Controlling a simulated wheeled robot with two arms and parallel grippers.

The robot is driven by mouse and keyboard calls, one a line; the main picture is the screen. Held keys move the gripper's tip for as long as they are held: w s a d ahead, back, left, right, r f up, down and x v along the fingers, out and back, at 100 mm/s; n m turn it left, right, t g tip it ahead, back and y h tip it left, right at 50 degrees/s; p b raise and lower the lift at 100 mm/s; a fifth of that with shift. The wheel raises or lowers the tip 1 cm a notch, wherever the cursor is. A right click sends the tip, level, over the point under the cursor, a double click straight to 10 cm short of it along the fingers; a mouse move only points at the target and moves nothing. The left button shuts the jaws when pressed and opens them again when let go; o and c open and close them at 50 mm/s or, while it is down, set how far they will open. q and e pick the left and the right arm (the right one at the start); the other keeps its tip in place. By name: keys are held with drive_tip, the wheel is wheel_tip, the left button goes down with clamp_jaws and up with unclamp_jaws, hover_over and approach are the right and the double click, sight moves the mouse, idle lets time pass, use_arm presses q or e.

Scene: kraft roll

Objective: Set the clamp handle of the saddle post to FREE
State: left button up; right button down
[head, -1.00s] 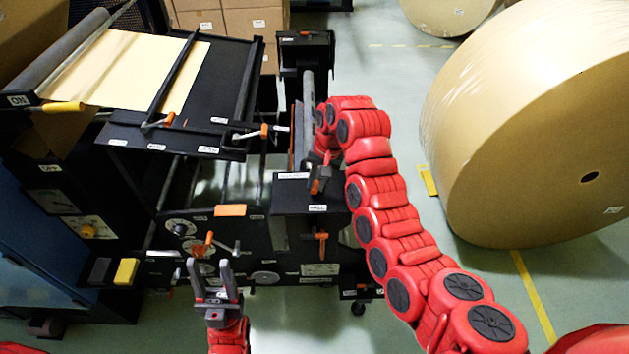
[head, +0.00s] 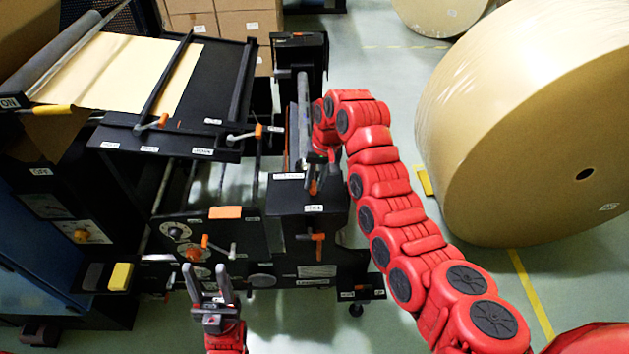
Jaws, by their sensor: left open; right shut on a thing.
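The saddle post looks to be the black upright block (head: 283,200) at the centre, with small white labels on its top and front that are too small to read. A small orange-tipped handle (head: 313,187) stands at its top right edge. My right gripper (head: 319,160) reaches over from behind the post and is shut at this handle; my red wrist hides part of the grip. Another orange handle (head: 318,240) is on the front of the block, clear of both grippers. My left gripper (head: 208,287) is open and empty, pointing up in front of the machine's lower panel.
The machine's upper black table (head: 220,90) carries a paper web (head: 125,70) at left. An orange lever (head: 205,241) and dials are close to my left gripper. A huge kraft roll (head: 520,130) stands at right, with floor between it and my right arm.

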drive_tip(key=c, duration=0.8)
unclamp_jaws()
drive_tip(key=shift+o, duration=0.2)
drive_tip(key=shift+d+r, duration=0.15)
drive_tip(key=shift+r, duration=0.2)
drive_tip(key=d+r+b, duration=0.1)
drive_tip(key=d+r, duration=0.2)
drive_tip(key=r, duration=1.3)
drive_tip(key=shift+r, duration=0.15)
